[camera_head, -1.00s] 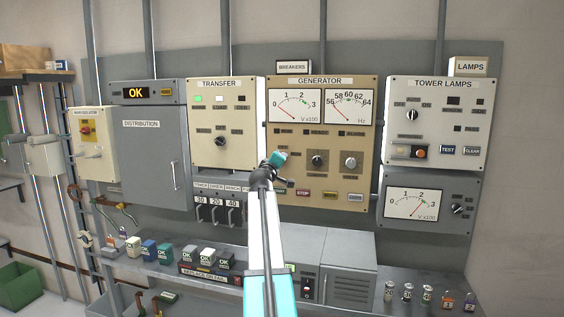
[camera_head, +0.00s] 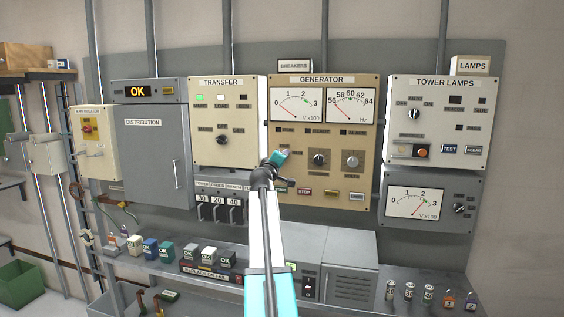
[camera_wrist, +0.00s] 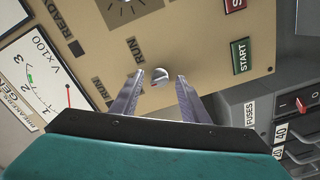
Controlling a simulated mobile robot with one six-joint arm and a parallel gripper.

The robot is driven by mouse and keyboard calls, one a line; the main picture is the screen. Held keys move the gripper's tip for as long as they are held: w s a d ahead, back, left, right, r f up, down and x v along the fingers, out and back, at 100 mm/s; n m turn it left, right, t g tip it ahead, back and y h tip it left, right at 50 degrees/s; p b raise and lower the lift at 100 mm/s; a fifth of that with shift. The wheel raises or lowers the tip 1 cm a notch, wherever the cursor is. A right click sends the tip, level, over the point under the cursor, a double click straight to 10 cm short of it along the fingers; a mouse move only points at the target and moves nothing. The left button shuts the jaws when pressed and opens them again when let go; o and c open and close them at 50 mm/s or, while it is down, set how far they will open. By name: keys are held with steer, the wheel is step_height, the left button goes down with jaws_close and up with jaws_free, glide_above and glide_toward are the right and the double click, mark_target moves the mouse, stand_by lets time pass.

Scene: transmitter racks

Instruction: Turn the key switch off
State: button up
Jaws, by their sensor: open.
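The key switch (camera_wrist: 160,76) is a small round silver piece on the tan GENERATOR panel (camera_head: 361,194). In the wrist view it shows just beyond and between the fingertips, beside a RUN label. Its turn position is hard to read. My gripper (camera_wrist: 160,81) is open, with one finger on each side of the key switch; I cannot tell whether either touches it. In the head view my gripper (camera_head: 280,157) is at the left part of the GENERATOR panel and hides the key switch.
A green START button (camera_wrist: 240,56) and a red button (camera_wrist: 235,4) are near the fingers. Below the TRANSFER box (camera_head: 226,150) is a row of fuse handles (camera_head: 219,209). The TOWER LAMPS box (camera_head: 438,122) is at the right. A shelf (camera_head: 345,296) runs below.

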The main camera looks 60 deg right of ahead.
steer(key=b+v, duration=0.3)
steer(key=v, duration=1)
steer(key=shift+a, duration=0.1)
stand_by(0.6)
